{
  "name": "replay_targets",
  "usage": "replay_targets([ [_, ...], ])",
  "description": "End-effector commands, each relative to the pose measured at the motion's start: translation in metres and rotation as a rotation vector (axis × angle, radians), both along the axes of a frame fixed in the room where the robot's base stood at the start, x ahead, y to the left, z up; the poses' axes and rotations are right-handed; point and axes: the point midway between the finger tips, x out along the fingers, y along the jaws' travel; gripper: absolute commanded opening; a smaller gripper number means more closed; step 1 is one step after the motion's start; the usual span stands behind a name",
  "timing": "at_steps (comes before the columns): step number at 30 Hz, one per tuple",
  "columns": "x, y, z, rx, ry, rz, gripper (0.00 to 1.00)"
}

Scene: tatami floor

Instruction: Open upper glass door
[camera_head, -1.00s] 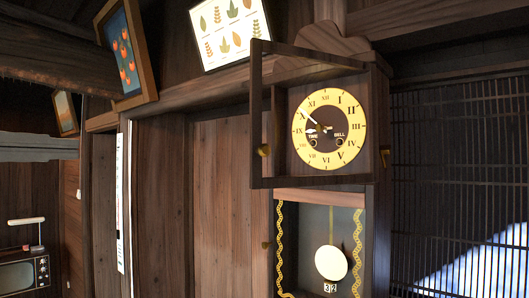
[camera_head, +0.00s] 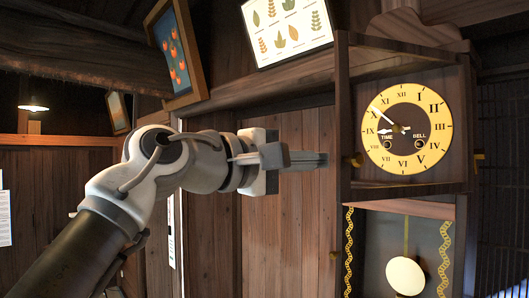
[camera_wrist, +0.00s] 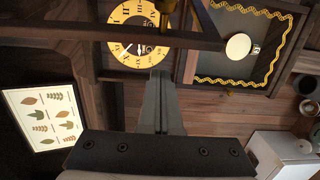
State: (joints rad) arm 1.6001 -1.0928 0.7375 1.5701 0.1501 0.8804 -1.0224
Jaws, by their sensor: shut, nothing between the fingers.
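The wall clock's upper glass door (camera_head: 342,110) is a dark wooden frame, standing ajar in the head view with its free left edge toward me. Its brass knob (camera_head: 353,160) is near that edge. The yellow clock face (camera_head: 407,129) shows through the frame. My gripper (camera_head: 322,160) is shut and empty, its tips just left of the door's free edge; contact cannot be told. In the wrist view the shut fingers (camera_wrist: 160,75) point at the clock, and a dark door bar (camera_wrist: 100,34) crosses in front of the clock face (camera_wrist: 134,32).
The lower clock case (camera_head: 385,225) holds the pendulum (camera_head: 405,276). A leaf picture (camera_head: 287,28) and a fruit picture (camera_head: 175,55) hang at upper left. A plank wall (camera_head: 290,220) lies behind my gripper. A white cabinet (camera_wrist: 280,155) shows at lower right in the wrist view.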

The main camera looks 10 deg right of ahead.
Motion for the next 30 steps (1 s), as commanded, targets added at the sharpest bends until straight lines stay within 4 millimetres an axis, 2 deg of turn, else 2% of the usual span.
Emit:
replay_targets([
  [3, -0.015, 0.0, 0.001, -0.002, -0.002, 0.003, 0.0],
  [9, -0.027, -0.003, 0.0, -0.001, 0.0, 0.002, 0.0],
  [30, -0.03, -0.008, -0.002, 0.001, -0.001, 0.012, 0.0],
])
